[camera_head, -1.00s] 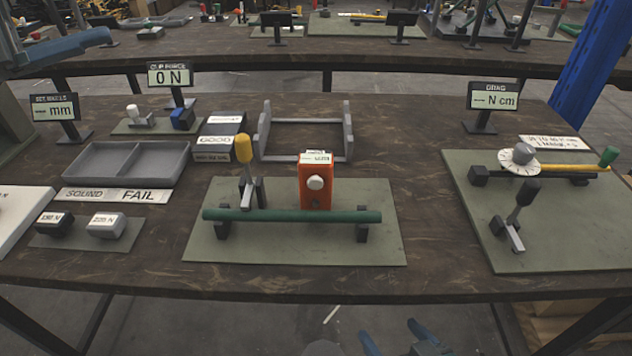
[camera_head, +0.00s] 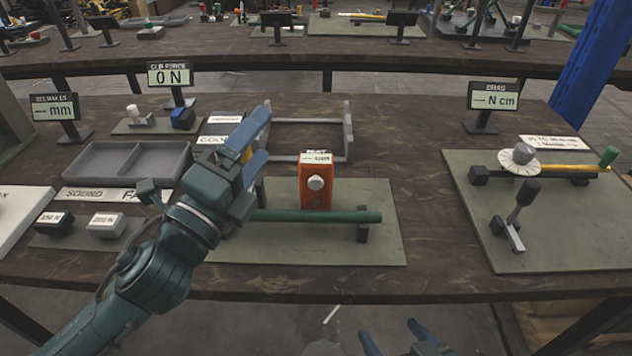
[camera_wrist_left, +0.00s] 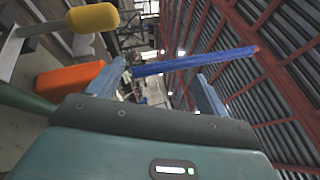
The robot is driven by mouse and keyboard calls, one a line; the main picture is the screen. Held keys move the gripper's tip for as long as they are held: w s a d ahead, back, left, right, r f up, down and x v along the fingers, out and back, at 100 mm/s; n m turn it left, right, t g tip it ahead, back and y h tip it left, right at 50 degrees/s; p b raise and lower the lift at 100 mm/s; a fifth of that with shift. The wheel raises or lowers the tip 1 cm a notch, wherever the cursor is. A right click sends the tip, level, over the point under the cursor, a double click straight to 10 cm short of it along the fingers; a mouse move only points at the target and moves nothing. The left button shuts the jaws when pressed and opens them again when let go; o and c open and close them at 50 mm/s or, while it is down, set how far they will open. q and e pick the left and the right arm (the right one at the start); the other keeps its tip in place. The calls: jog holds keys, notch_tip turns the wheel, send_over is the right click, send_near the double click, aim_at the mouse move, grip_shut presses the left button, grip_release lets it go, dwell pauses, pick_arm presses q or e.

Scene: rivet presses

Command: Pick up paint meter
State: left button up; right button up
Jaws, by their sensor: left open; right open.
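The orange box-shaped meter (camera_head: 316,186), with a pale label on top and a white round knob on its front, stands upright at the green tube on the middle mat. It looks like the paint meter. My left gripper (camera_head: 264,134) is open and empty, left of the meter and apart from it. In the left wrist view, part of the orange meter (camera_wrist_left: 68,78) lies left of the open fingers (camera_wrist_left: 160,78). A yellow clamp handle (camera_wrist_left: 93,17) is also there. My right gripper (camera_head: 392,340) is open and empty, low in front of the table.
The green tube (camera_head: 318,216) lies on supports on the mat (camera_head: 372,196); my left arm hides its left end and most of the clamp. A grey frame (camera_head: 347,130) stands behind. A drag fixture board (camera_head: 590,230) is at right. Table between the boards is clear.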

aim_at(316, 186)
pick_arm(q)
jog(key=s+d+f+m+y, duration=0.1)
jog(key=d+f+m+y, duration=0.1)
jog(key=f+m+y, duration=0.1)
jog(key=s+d+f+m+y, duration=0.2)
jog(key=d+f+m+y, duration=0.1)
jog(key=s+d+f+m+y, duration=0.2)
jog(key=d+f+y, duration=0.1)
jog(key=shift+s+f+m+g, duration=0.25)
jog(key=shift+f+m+g, duration=0.05)
jog(key=shift+f+m, duration=0.1)
jog(key=shift+w, duration=0.15)
jog(key=w, duration=0.6)
jog(key=shift+w+f, duration=0.15)
jog(key=shift+w, duration=1.25)
jog(key=shift+w+f, duration=0.1)
jog(key=shift+w, duration=1.25)
